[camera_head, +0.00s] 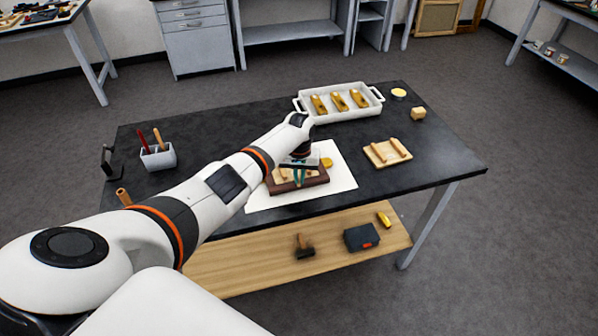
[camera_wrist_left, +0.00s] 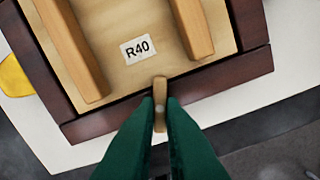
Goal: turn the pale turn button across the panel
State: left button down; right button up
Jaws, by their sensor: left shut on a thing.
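The pale turn button (camera_wrist_left: 160,86) is a short light-wood bar with a round pin, on the near rail of a dark brown frame (camera_wrist_left: 100,124). Its far tip appears to reach the panel's edge. The pale wood panel (camera_wrist_left: 118,22) lies in the frame, with an R40 label and two wooden bars. My left gripper (camera_wrist_left: 160,112) has its green fingers shut on the button, one on each side. In the head view my left gripper (camera_head: 300,175) is over the frame (camera_head: 318,181), hiding the button and part of the panel. My right gripper is not in view.
The frame lies on a white sheet (camera_head: 338,168) on the dark table (camera_head: 220,150). Behind stands a white tray (camera_head: 350,115) with several golden-brown pieces. A wooden board with two bars (camera_head: 376,157) is to the right, a tool holder (camera_head: 158,158) to the left. A yellow piece (camera_wrist_left: 14,76) lies beside the frame.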

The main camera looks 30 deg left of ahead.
pick_arm(q)
jog(key=shift+w+r+n+p, duration=0.1)
jog(key=shift+n+p, duration=0.6)
jog(key=shift+n, duration=1.5)
jog(key=c, duration=1.5)
grip_release()
jog(key=shift+r, duration=0.1)
jog(key=shift+r, duration=0.4)
notch_tip(320, 180, up, 11)
jog(key=shift+d+f, duration=0.1)
